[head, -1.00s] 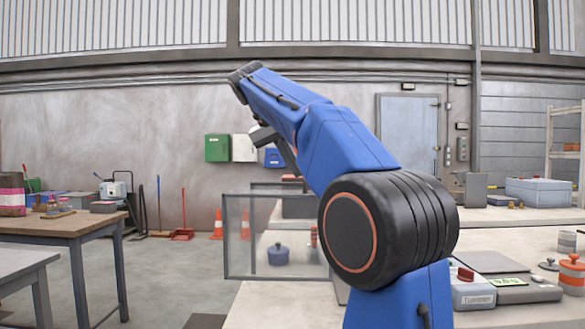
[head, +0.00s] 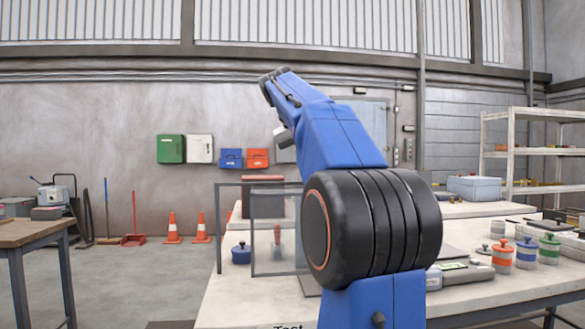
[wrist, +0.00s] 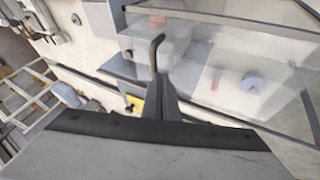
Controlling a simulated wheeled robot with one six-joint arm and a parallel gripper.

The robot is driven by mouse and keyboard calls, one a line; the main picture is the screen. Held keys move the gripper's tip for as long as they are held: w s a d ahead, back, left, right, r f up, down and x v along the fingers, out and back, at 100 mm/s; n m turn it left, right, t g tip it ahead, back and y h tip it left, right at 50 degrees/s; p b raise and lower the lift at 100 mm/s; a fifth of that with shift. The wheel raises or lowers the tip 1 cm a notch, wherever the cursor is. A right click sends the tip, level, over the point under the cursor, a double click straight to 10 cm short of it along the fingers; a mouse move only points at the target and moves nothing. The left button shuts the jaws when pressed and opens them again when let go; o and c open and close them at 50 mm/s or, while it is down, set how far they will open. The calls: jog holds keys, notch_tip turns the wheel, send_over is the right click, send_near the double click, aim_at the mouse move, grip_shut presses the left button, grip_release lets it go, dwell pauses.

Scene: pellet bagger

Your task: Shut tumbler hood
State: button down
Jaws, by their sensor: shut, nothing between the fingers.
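The tumbler hood (head: 276,262) is a clear panel in a grey frame, standing on the pale bench left of my arm in the head view. Part of it is behind my arm, and I cannot tell how far open it is. In the wrist view its clear panel (wrist: 225,62) fills the upper right, with blurred items seen through it. My gripper (wrist: 160,84) is shut and empty, its dark fingers close to the panel's left part. A dark bent rod (wrist: 155,48) rises just beyond the fingertips; contact is unclear. The fingers are hidden in the head view.
The pale bench (head: 230,305) runs under the hood and to the right. Several lidded jars, including an orange one (head: 502,257) and a blue one (head: 526,253), stand there. A blue pot (head: 241,254) is by the hood. A wooden table (head: 30,232) is at left, with open floor between.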

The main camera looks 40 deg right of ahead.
jog(key=s+d, duration=0.8)
jog(key=d, duration=0.4)
jog(key=shift+d, duration=0.15)
jog(key=shift+s, duration=0.15)
jog(key=w+a+r, duration=0.1)
jog(key=a+r, duration=0.8)
jog(key=shift+w, duration=0.4)
